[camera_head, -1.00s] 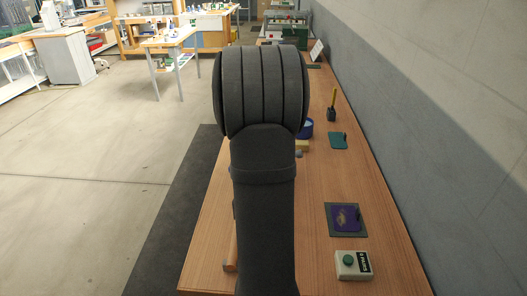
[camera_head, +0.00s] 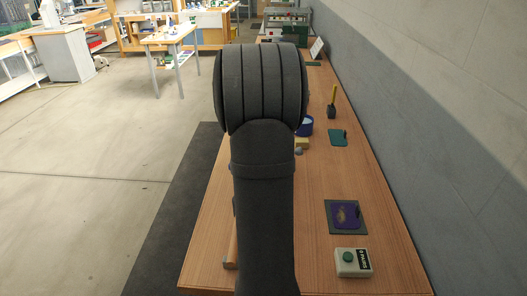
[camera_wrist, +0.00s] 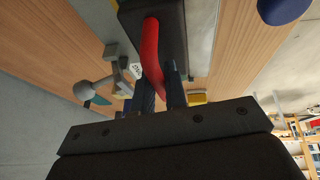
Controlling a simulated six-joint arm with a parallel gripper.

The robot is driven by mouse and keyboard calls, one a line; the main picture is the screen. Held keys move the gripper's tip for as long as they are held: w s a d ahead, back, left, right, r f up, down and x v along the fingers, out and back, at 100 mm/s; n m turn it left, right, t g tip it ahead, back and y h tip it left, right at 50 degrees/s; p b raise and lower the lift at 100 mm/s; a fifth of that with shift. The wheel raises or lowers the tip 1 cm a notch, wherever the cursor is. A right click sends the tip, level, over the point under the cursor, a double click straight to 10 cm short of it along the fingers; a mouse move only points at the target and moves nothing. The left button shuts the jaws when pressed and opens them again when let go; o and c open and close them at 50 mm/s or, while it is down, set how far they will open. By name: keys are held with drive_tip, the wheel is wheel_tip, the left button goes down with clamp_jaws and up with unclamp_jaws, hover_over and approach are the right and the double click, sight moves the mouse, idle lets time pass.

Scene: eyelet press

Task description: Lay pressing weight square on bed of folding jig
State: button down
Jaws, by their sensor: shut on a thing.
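My gripper (camera_wrist: 160,96) shows in the wrist view, its two dark fingers close together around the lower end of a curved red handle (camera_wrist: 151,45). The handle runs up to a dark block (camera_wrist: 174,28), which looks like the pressing weight. The gripper is shut on the handle, with the block beyond the fingertips. Whether the block touches anything is unclear. In the head view my own arm hides the gripper, the weight and the middle of the bench. I cannot identify the folding jig or its bed with certainty in either view.
On the wooden bench (camera_head: 300,220) are a purple piece on a dark plate (camera_head: 333,231), a pale box with a green button (camera_head: 352,264), a teal plate (camera_head: 338,139) and a blue round thing (camera_head: 306,128). A wall borders the right. The wrist view shows a grey ball (camera_wrist: 82,90).

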drive_tip(key=shift+f, duration=0.45)
idle(1.1)
drive_tip(key=c, duration=1.4)
unclamp_jaws()
drive_tip(key=shift+o, duration=0.2)
drive_tip(key=shift+f, duration=0.1)
drive_tip(key=v, duration=1.7)
drive_tip(key=shift+r, duration=0.25)
drive_tip(key=shift+a, duration=0.1)
drive_tip(key=x, duration=1.7)
drive_tip(key=shift+f, duration=0.25)
drive_tip(key=shift+r, duration=0.1)
drive_tip(key=shift+r, duration=0.1)
